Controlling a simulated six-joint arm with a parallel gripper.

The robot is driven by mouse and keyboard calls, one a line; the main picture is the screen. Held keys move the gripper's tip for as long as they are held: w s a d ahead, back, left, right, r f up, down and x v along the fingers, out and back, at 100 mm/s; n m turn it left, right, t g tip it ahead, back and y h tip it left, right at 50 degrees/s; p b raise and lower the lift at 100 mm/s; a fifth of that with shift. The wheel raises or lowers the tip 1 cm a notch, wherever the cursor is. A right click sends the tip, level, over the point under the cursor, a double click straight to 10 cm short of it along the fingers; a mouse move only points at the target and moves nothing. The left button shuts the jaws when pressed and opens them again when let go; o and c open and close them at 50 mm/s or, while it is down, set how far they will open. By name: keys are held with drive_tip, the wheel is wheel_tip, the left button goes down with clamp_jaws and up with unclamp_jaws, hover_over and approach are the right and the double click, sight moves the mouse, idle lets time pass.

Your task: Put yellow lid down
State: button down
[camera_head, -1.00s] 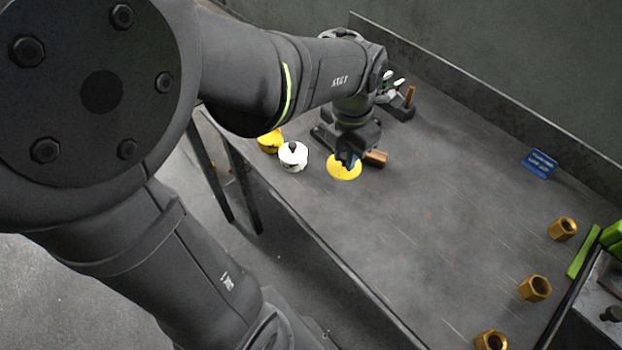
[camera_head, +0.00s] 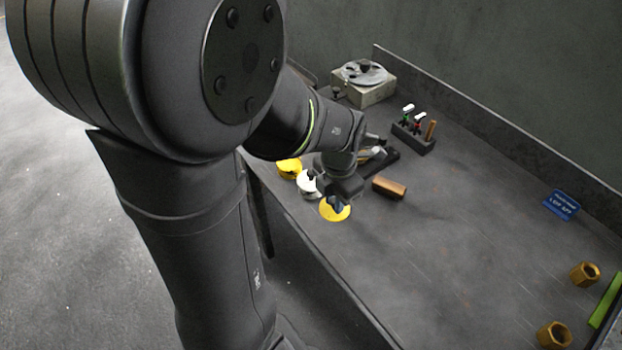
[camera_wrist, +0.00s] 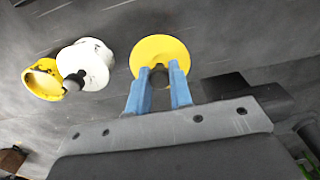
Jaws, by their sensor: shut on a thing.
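The yellow lid (camera_head: 335,212) is a round disc with a dark knob. My gripper (camera_wrist: 160,78) is shut on its knob, with a blue finger on either side in the wrist view. The lid (camera_wrist: 152,50) is near the table's front edge in the head view; whether it touches the table I cannot tell. To the left stand a white pot (camera_head: 308,184) with a dark knob and a yellow pot (camera_head: 288,168). In the wrist view the white pot (camera_wrist: 95,62) is just left of the lid, and the yellow pot (camera_wrist: 40,80), which looks open, is farther left.
A pen holder (camera_head: 414,142) and a grey block with a round plate (camera_head: 362,84) stand behind. A blue sign (camera_head: 562,204) and brass nuts (camera_head: 584,273) are at the right. The middle of the table is clear.

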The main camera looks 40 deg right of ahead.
sight(332, 207)
drive_tip(key=shift+w+f, duration=0.4)
drive_tip(key=shift+f, duration=1.9)
drive_tip(key=shift+f, duration=0.1)
drive_tip(key=c, duration=1.3)
unclamp_jaws()
wheel_tip(332, 207, up, 12)
drive_tip(key=shift+r, duration=0.15)
